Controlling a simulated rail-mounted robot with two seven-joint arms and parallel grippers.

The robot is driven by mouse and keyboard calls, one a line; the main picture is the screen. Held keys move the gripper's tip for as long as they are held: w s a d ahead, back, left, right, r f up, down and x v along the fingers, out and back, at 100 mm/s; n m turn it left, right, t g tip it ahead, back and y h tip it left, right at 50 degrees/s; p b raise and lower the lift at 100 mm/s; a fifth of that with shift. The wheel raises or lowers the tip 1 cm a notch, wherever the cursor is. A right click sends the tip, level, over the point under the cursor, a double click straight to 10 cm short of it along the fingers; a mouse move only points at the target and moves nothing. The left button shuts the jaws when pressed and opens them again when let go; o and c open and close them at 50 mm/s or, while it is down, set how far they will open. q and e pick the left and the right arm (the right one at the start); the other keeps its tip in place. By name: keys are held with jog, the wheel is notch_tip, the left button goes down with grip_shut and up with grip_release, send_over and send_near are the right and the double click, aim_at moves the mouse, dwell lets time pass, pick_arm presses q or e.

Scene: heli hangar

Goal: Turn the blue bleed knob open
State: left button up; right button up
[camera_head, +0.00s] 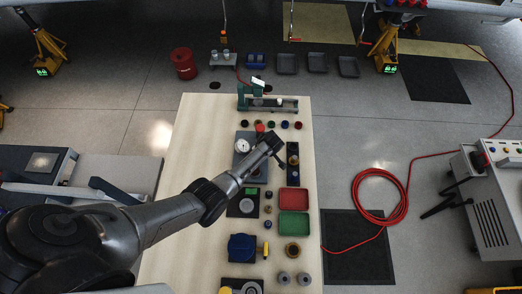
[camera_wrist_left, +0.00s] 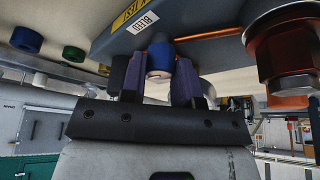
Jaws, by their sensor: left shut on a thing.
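The blue bleed knob (camera_wrist_left: 160,57) shows in the left wrist view, below a grey panel (camera_wrist_left: 205,25) with a white label reading BLEED (camera_wrist_left: 144,22). My left gripper (camera_head: 272,148) reaches over the workbench in the head view, at the panel with a round gauge (camera_head: 243,146). In the left wrist view its two dark purple-grey fingers stand on either side of the blue knob and are shut on it. The gripper hides the knob in the head view. My right gripper is in neither view.
On the workbench (camera_head: 200,130) are a red tray (camera_head: 293,201), a green tray (camera_head: 293,225) and several small coloured caps.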

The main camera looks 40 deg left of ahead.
pick_arm(q)
jog(key=shift+n+g, duration=0.3)
jog(key=shift+n, duration=0.4)
jog(key=o, duration=0.6)
jog(key=shift+o, duration=0.2)
jog(key=p+v, duration=0.2)
jog(key=v, duration=1.1)
jog(key=shift+d+r, duration=0.25)
jog(key=shift+r, duration=0.05)
jog(key=shift+w, duration=0.1)
